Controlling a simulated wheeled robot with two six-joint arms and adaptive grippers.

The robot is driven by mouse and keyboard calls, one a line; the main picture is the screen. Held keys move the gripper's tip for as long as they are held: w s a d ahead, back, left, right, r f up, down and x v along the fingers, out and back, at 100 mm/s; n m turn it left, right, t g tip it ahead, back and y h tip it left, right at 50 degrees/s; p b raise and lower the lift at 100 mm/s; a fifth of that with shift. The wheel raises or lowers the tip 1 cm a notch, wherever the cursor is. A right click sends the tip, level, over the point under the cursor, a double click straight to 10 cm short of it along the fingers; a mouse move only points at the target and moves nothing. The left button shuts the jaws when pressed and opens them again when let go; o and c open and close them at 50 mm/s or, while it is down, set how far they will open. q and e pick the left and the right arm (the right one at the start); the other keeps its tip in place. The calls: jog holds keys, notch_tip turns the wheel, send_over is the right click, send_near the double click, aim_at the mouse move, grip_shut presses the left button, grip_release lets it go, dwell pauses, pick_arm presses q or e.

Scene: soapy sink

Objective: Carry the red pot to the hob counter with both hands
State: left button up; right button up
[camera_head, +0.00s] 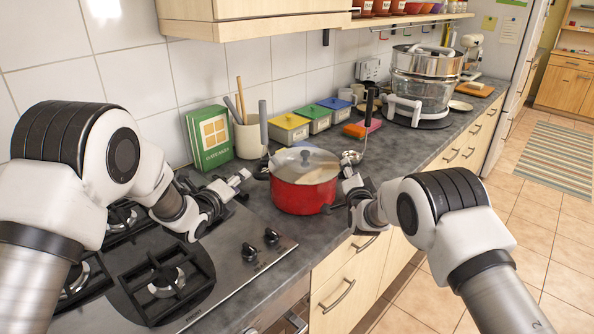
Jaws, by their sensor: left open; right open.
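My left gripper (240,184) is open, left of the pot above the counter by the hob's edge, with a gap to the pot. My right gripper (347,180) is open, close beside the pot's right side. I cannot tell whether it touches the pot or its handle there. The pot's handles are mostly hidden or too small to make out.
Behind the pot stand a green box (210,137), a utensil crock (248,138) and yellow, green and blue boxes (289,128). A large glass-and-steel steamer (421,88) stands further right. A wall cabinet (240,18) hangs above. The counter's front edge is close to the pot.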

jog(key=s, duration=1)
jog(key=shift+s, duration=0.25)
jog(key=shift+r, duration=0.1)
pick_arm(q)
jog(key=o, duration=0.8)
jog(key=shift+o, duration=0.2)
jog(key=shift+s+a, duration=0.1)
pick_arm(e)
jog(key=shift+f+b, duration=0.6)
pick_arm(q)
jog(key=s+a, duration=0.1)
jog(key=a, duration=0.1)
jog(key=s+a, duration=0.1)
jog(key=a, duration=0.1)
jog(key=shift+s, duration=0.4)
pick_arm(e)
jog(key=o, duration=0.8)
